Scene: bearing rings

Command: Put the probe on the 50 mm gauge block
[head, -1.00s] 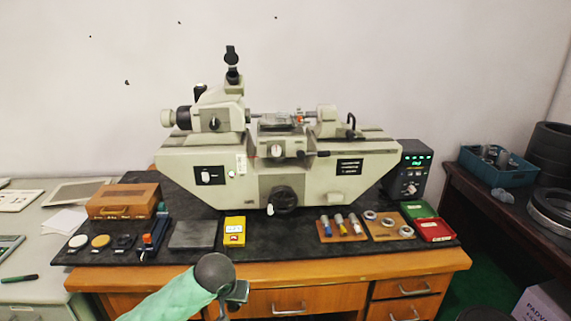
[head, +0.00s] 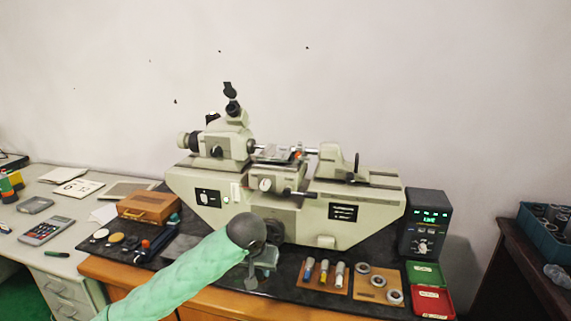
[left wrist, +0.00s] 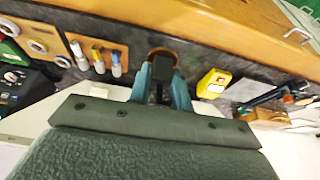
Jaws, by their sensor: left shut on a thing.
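My left gripper (head: 262,268) is low in front of the grey-green measuring machine (head: 300,208), above the dark mat. In the left wrist view its blue-grey fingers (left wrist: 163,75) are shut on a dark block-like thing (left wrist: 161,66) with a brown curved rim behind it; I cannot tell what it is. Small parts, one of them red-orange, sit on the machine's stage (head: 278,152); I cannot tell probe from gauge block there. The machine's front handwheel (head: 275,231) is partly hidden by my arm. My right gripper is out of view.
Right of the gripper are colour-banded cylinders (head: 324,271) on a board, several rings (head: 378,281), green and red trays (head: 432,302) and a lit display box (head: 427,222). A yellow box (left wrist: 213,83) is close beside the fingers. A wooden case (head: 150,206) stands left.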

